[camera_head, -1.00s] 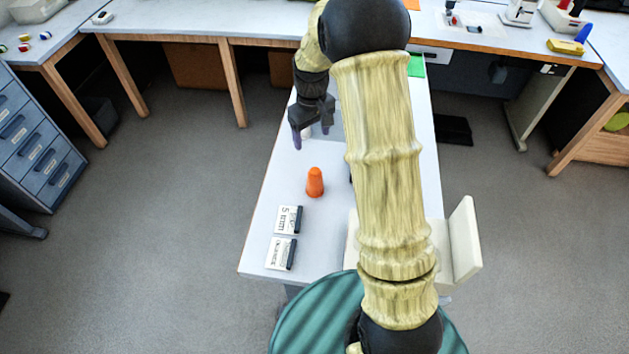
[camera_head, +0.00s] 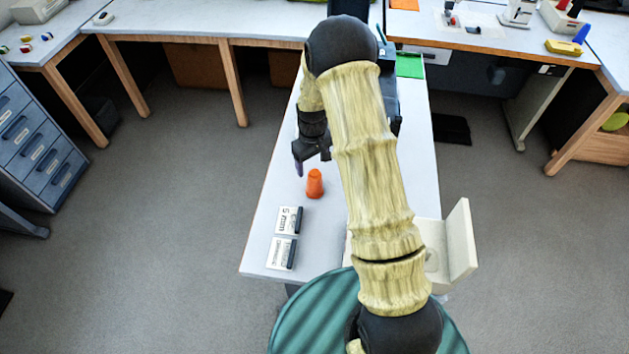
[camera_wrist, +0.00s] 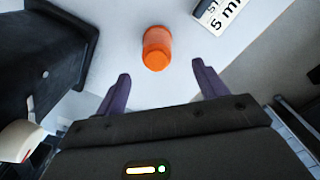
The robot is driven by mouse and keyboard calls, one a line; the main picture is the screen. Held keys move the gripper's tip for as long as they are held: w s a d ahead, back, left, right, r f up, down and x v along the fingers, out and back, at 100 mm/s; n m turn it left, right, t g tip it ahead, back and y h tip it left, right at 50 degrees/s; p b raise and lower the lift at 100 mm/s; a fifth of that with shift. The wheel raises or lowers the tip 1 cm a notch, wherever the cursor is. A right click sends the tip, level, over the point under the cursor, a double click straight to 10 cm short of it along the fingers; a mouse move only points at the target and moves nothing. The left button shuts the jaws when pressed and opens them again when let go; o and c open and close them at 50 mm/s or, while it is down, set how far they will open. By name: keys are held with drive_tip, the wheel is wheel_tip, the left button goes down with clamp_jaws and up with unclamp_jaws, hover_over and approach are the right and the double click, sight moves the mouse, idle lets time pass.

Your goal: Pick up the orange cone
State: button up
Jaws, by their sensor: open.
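The orange cone (camera_head: 314,184) stands upright on the white table (camera_head: 262,250), left of my arm in the head view. In the wrist view the cone (camera_wrist: 157,48) is ahead of the fingertips, roughly midway between them and a little above. My gripper (camera_wrist: 162,82) is open and empty, with its two purple fingers apart. In the head view my gripper (camera_head: 299,166) is just behind and left of the cone, not touching it.
Two black-and-white labelled boxes lie near the table's front left: one (camera_head: 286,220) behind the other (camera_head: 280,254). A dark bin-like object (camera_wrist: 50,45) is at the left in the wrist view. A green sheet (camera_head: 409,65) lies at the table's far end. The table's left edge is close.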

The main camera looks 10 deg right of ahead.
sight(315, 182)
drive_tip(key=shift+f, duration=0.8)
drive_tip(key=shift+s+d+f+p, duration=0.1)
drive_tip(key=shift+f+p, duration=0.4)
drive_tip(key=shift+d+f+p, duration=0.2)
drive_tip(key=shift+f+p, duration=0.5)
drive_tip(key=shift+f, duration=1.4)
drive_tip(key=c, duration=1.2)
drive_tip(key=shift+o, duration=0.2)
drive_tip(key=shift+r, duration=0.15)
